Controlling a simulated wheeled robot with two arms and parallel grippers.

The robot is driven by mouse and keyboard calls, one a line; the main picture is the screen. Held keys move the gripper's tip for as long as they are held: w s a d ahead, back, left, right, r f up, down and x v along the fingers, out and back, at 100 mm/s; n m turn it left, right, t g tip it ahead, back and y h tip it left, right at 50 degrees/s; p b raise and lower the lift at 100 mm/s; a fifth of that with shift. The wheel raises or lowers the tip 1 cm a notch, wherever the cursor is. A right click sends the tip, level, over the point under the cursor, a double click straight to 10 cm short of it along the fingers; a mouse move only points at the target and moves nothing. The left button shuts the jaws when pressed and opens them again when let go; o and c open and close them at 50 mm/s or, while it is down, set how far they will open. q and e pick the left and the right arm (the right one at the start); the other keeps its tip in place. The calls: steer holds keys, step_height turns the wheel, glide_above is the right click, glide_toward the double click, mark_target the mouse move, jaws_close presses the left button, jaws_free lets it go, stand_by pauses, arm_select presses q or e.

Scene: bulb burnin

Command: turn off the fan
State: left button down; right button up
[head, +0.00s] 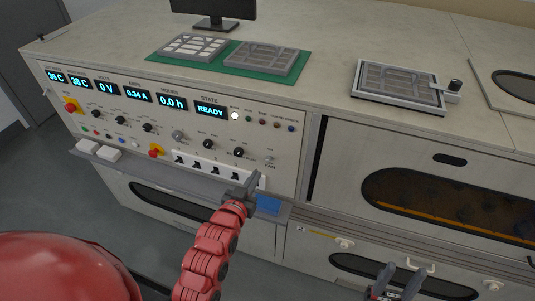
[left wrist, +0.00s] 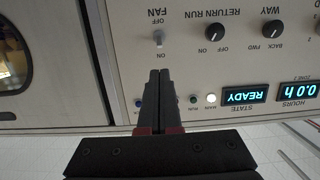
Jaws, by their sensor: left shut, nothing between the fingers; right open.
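The fan switch (head: 270,158) is a small grey toggle at the lower right of the control panel. In the left wrist view the switch (left wrist: 158,40) shows upside down, between the words OFF and ON; I cannot tell for sure which way its lever leans. My left gripper (head: 254,180) is shut and empty, in front of the panel and just below the switch in the head view. In the left wrist view its closed fingertips (left wrist: 159,72) point toward the switch, apart from it as far as I can see. My right gripper (head: 400,272) is open and empty at the lower right.
The return run knob (head: 238,152) is beside the fan switch, and a row of black breakers (head: 207,168) lies below. A ledge with a blue pad (head: 268,204) juts out under the panel. The state display (head: 210,109) reads READY and a white lamp (head: 234,115) is lit.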

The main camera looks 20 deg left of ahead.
arm_select(q)
steer(key=p, duration=0.3)
glide_toward(271, 152)
steer(key=w, duration=0.4)
steer(key=shift+w+f, duration=0.25)
steer(key=shift+w, duration=0.05)
steer(key=shift+w+d+f, duration=0.1)
steer(key=shift+w+f, duration=0.1)
steer(key=shift+w, duration=0.5)
steer(key=shift+f, duration=0.1)
